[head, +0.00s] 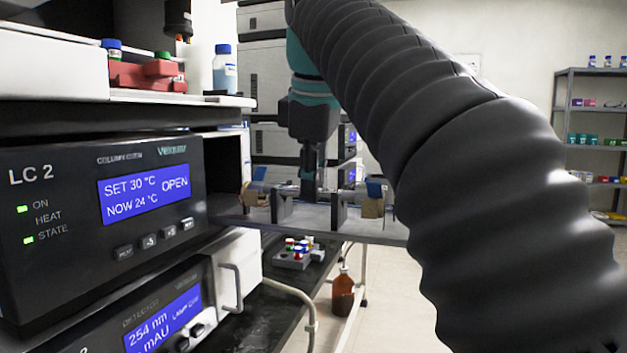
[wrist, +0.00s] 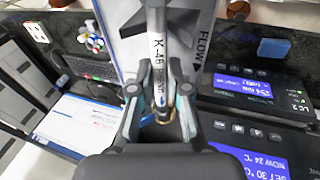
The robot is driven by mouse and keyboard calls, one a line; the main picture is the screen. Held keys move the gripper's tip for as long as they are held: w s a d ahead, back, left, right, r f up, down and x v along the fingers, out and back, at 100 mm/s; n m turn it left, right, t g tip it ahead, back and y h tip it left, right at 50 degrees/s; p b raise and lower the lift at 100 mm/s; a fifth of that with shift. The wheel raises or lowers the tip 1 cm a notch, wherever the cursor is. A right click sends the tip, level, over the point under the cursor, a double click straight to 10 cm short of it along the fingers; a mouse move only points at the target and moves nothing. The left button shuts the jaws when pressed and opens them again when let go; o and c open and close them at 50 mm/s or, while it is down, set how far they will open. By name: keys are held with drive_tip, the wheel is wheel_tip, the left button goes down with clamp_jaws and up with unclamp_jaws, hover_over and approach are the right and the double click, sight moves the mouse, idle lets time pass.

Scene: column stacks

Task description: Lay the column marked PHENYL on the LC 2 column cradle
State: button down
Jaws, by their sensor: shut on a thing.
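The column (wrist: 156,50), a slim silver tube with a white label reading K-46 and smaller, hard-to-read print, is between the fingers of my gripper (wrist: 160,95). My gripper is shut on it. In the head view my gripper (head: 310,188) points down over the LC 2 column cradle (head: 312,222), a grey tray with upright dark posts standing out from the open oven. The column lies level at about the height of the post tops. I cannot tell whether it rests in them. The wrist view shows a FLOW arrow on the cradle plate (wrist: 203,50) beneath.
The LC 2 oven (head: 75,190) reads OPEN at the left, with a detector (head: 165,310) under it. Tan blocks with blue tabs (head: 374,190) stand near the cradle's ends. A small rack of coloured caps (head: 298,253) and a brown bottle (head: 342,293) are below.

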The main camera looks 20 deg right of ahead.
drive_tip(key=shift+f, duration=0.4)
drive_tip(key=c, duration=1.1)
unclamp_jaws()
drive_tip(key=shift+o, duration=0.2)
drive_tip(key=shift+r, duration=0.1)
drive_tip(key=shift+v, duration=1.5)
drive_tip(key=s+a, duration=0.2)
drive_tip(key=s, duration=1)
wheel_tip(320, 180, down, 38)
drive_tip(key=s+d+m+t, duration=0.1)
drive_tip(key=s+d+m, duration=0.1)
drive_tip(key=m, duration=0.9)
drive_tip(key=shift+d+r+t+y, duration=0.2)
drive_tip(key=shift+d+t+y, duration=0.1)
drive_tip(key=shift+d+t, duration=0.1)
